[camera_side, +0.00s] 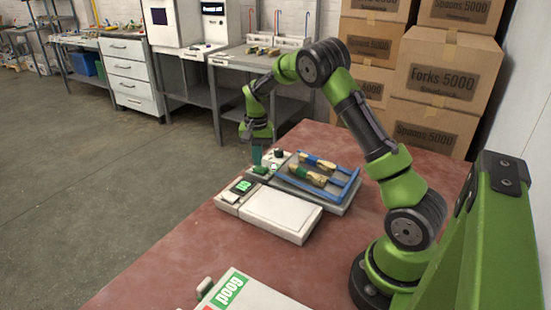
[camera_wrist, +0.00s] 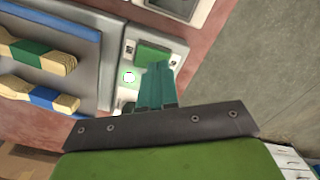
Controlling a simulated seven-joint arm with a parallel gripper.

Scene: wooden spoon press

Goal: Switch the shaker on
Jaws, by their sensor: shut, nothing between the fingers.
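The shaker (camera_side: 345,206) stands on the red table, with blue rails around two bundles of wooden spoons, one with a green band and one with a blue band. Its control panel (camera_wrist: 111,70) is at its left end in the side view.
A white scale (camera_side: 283,213) with a green display sits in front of the shaker. Cardboard boxes (camera_side: 440,75) are stacked behind.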

